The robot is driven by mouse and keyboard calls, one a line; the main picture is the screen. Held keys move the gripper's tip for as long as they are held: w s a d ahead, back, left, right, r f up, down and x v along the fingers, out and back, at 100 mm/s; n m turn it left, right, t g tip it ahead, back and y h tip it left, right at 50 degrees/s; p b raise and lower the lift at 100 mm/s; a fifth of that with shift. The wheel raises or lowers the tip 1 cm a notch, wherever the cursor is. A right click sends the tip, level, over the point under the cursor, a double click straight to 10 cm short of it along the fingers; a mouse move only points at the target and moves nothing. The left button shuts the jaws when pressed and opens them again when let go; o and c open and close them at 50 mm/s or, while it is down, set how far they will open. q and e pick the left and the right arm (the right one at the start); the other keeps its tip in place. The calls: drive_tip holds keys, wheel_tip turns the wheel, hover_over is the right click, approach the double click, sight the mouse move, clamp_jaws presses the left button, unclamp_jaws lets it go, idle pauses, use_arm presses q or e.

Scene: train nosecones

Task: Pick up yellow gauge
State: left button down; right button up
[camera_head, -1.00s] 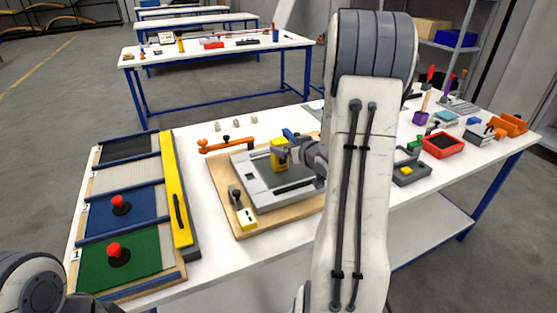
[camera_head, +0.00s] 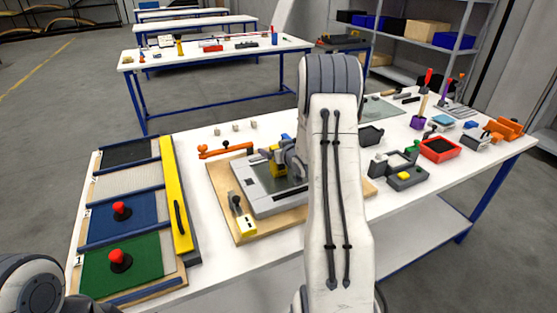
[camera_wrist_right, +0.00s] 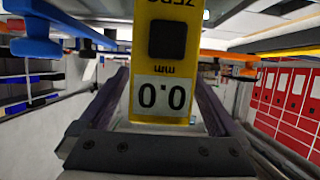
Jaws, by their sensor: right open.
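The yellow gauge (camera_head: 277,168) stands on the grey plate of the fixture (camera_head: 257,201), partly hidden behind my right gripper (camera_head: 284,158). In the right wrist view the gauge (camera_wrist_right: 163,50) is upside down, with a black button and a display reading 0.0 mm. It lies between the two open fingers of my right gripper (camera_wrist_right: 160,85), with a finger on each side. Whether a finger touches it I cannot tell. Part of my left arm shows at the lower left, but its gripper is out of view.
A board with coloured panels and red knobs (camera_head: 121,209) lies at the left. An orange clamp (camera_head: 225,149) lies behind the fixture. A yellow-ended tool (camera_head: 245,224) is at its front left. A red tray (camera_head: 439,149) and several tools fill the right side.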

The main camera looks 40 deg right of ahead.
drive_tip(key=c, duration=1.4)
drive_tip(key=shift+r, duration=0.1)
clamp_jaws()
